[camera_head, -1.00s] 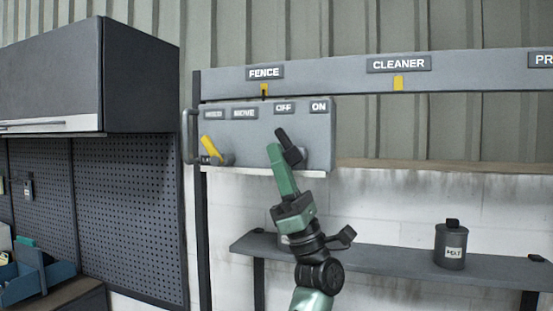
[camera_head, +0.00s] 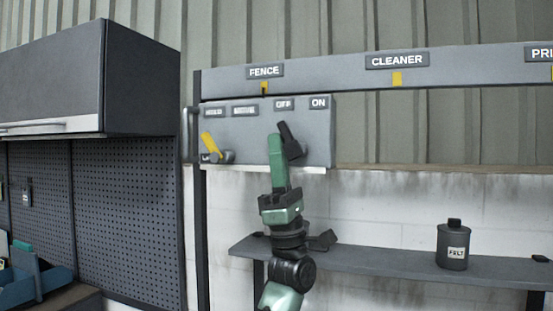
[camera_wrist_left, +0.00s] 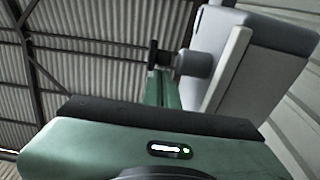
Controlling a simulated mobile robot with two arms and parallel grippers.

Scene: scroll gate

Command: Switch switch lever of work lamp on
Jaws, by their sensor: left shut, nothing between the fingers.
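A grey switch panel (camera_head: 260,130) hangs below the FENCE sign in the head view. A black switch lever (camera_head: 284,131) on its right half leans up and left, its tip just under the OFF label (camera_head: 283,104). The ON label (camera_head: 318,102) is to its right. My left gripper (camera_head: 275,140) is shut and empty, its green fingers pointing up just left of the lever and overlapping it in the picture. In the left wrist view, the gripper fingers (camera_wrist_left: 163,88) rise beside the black lever (camera_wrist_left: 153,57); I cannot tell whether they touch.
A yellow lever (camera_head: 209,141) sits on the panel's left half, also leaning up-left. A grey shelf (camera_head: 390,259) with a dark felt canister (camera_head: 453,246) is at lower right. A dark cabinet (camera_head: 90,80) and pegboard (camera_head: 120,210) stand at left.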

